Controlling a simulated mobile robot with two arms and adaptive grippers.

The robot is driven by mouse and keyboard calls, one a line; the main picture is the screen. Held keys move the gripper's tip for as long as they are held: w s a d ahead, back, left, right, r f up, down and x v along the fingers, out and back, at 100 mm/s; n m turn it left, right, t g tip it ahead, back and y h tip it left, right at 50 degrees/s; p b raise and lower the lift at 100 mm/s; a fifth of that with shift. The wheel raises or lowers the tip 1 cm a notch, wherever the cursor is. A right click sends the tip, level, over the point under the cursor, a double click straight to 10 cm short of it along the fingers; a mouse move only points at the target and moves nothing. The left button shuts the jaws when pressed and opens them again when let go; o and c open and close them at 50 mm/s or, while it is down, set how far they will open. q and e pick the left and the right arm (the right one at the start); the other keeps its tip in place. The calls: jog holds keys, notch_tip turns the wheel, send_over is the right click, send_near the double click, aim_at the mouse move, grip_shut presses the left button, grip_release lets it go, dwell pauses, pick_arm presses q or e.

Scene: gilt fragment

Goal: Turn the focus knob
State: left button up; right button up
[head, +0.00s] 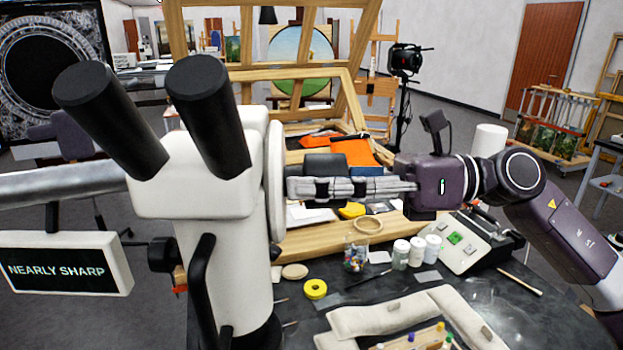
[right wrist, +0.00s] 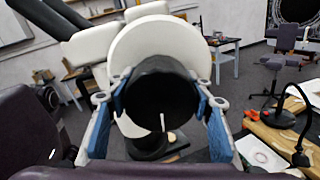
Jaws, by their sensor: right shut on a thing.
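The white microscope (head: 232,255) with two black eyepieces stands at the left of the head view. The black focus knob (right wrist: 160,88) fills the middle of the right wrist view, in front of a round white disc (right wrist: 180,42). My right gripper (head: 292,188) reaches in from the right, level with the disc on the microscope's side. Its blue-padded fingers are shut on the knob, one on each side. In the head view the fingers hide the knob. A sign (head: 62,264) on the left reads "NEARLY SHARP". My left gripper is out of view.
On the dark table (head: 500,315) lie a yellow tape ring (head: 316,289), a glass jar (head: 356,252), several small white-capped bottles and a cream tool roll (head: 385,315). A wooden easel frame (head: 245,70) rises behind. A grey boom (head: 55,186) runs left from the microscope.

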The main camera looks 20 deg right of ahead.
jog(key=shift+m, duration=0.6)
jog(key=o, duration=1.2)
jog(key=shift+v, duration=6.1)
